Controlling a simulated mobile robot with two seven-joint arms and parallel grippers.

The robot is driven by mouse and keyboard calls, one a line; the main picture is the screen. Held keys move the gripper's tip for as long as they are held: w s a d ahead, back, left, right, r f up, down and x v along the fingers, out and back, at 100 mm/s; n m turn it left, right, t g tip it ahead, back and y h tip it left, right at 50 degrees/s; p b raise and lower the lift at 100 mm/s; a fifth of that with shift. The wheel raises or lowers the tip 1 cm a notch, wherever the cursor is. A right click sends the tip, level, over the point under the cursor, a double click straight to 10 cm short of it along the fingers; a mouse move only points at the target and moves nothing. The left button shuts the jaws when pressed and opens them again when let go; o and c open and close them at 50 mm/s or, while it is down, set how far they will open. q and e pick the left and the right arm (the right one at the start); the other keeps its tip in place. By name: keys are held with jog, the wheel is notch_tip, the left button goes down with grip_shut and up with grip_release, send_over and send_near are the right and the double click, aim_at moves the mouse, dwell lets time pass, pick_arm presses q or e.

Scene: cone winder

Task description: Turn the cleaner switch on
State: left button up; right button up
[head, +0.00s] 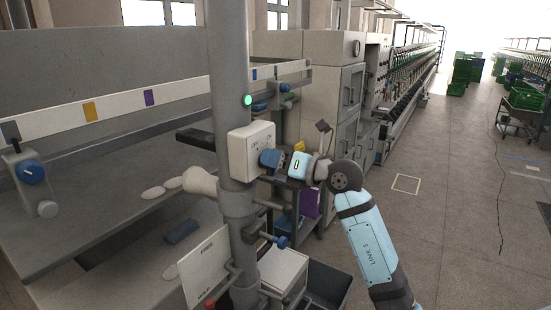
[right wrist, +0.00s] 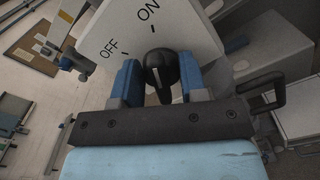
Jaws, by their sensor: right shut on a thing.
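The cleaner switch is a black knob (right wrist: 162,70) on a white box face (right wrist: 150,22) marked OFF and ON in the right wrist view. In the head view the white switch box (head: 250,148) is fixed to a grey post, and the knob is hidden by my gripper. My right gripper (head: 268,158) reaches the box front from the right. Its blue fingers (right wrist: 159,76) are shut on the knob, one on each side. I cannot tell surely which mark the knob points to. My left gripper is not in view.
A green lamp (head: 247,100) glows on the post (head: 229,60) above the box. A white cone (head: 200,181) sticks out left of the post. A white plate (head: 206,268) and blue-knobbed fittings (head: 282,242) are below. The floor (head: 450,200) to the right is largely clear.

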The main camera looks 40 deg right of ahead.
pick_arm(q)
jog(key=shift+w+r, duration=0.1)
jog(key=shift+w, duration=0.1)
pick_arm(e)
jog(key=o, duration=0.9)
jog(key=shift+c, duration=0.2)
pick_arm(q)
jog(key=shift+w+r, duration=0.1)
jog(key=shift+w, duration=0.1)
pick_arm(e)
jog(key=shift+s, duration=0.1)
pick_arm(q)
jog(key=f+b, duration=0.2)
jog(key=b, duration=0.1)
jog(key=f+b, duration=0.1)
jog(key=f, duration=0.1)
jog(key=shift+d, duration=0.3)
pick_arm(e)
jog(key=v, duration=1.3)
jog(key=shift+s, duration=0.3)
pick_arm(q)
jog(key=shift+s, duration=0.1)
pick_arm(e)
jog(key=shift+d, duration=0.1)
